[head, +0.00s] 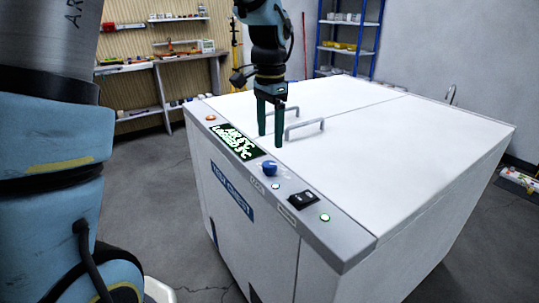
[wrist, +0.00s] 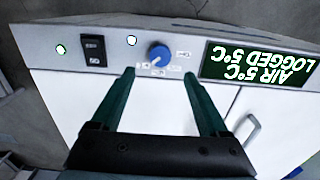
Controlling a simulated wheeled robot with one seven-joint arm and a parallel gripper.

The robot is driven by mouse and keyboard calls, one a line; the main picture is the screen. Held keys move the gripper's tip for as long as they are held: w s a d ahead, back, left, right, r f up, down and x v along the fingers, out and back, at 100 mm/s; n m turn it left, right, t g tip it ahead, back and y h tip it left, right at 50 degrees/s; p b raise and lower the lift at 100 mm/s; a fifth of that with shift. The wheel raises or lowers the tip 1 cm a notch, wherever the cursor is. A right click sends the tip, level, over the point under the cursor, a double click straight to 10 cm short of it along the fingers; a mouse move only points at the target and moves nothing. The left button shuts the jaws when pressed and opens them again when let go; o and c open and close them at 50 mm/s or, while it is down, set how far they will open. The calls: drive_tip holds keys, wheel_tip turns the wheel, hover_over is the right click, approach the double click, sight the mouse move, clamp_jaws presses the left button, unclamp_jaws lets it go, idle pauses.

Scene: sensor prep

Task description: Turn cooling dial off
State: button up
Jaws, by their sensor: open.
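The cooling dial is a round blue knob (head: 269,168) on the grey control strip along the front edge of a white chest cabinet. It also shows in the wrist view (wrist: 158,52), above and between my fingertips, with small white labels around it. My gripper (head: 271,140) points down over the cabinet, behind the strip and apart from the dial. Its two dark green fingers are open and empty; they also show in the wrist view (wrist: 160,72). The green display (head: 238,143) beside the dial reads "AIR 5°C, LOGGED 5°C" in the wrist view.
A black rocker switch (head: 303,199) and a lit green lamp (head: 325,217) sit on the strip; an orange button (head: 211,118) is at its far end. Lid handles (head: 305,128) rise near my gripper. A workbench (head: 160,62) and blue shelf (head: 348,25) stand behind.

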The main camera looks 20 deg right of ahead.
sight(270, 164)
wheel_tip(270, 164, down, 8)
drive_tip(key=shift+f+p, duration=0.25)
drive_tip(key=shift+p, duration=0.4)
drive_tip(key=shift+c, duration=0.3)
clamp_jaws()
